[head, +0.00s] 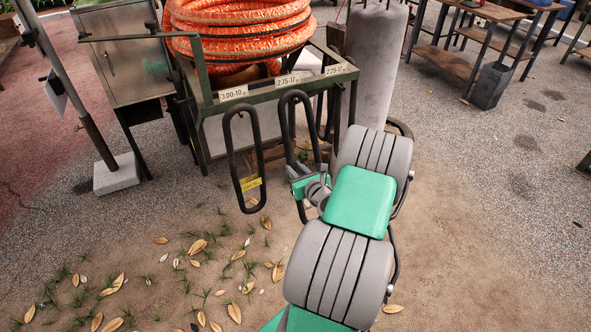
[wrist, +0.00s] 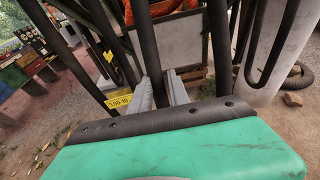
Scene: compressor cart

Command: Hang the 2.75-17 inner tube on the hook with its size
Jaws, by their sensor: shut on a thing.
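My gripper (head: 308,186) is shut on a dark inner tube (head: 288,115), whose looped top is close to the cart's front rail, below the middle size label (head: 287,80). In the wrist view the tube (wrist: 146,45) rises from between the two grey fingers (wrist: 161,92). I cannot tell whether its top is on a hook. The middle label seems to read 2.75-17, and so does the right label (head: 334,69). The left label (head: 233,93) reads 3.00-10. Another tube (head: 237,160) with a yellow tag hangs below it; that tag (wrist: 118,101) reads 3.00-10 in the wrist view.
The green-framed cart (head: 206,95) carries an orange hose coil (head: 240,22). More dark tubes hang at its right side, partly hidden. A pale grey cylinder (head: 376,45) stands behind right. A post on a concrete base (head: 117,173) is at left. The front ground is open, with leaves.

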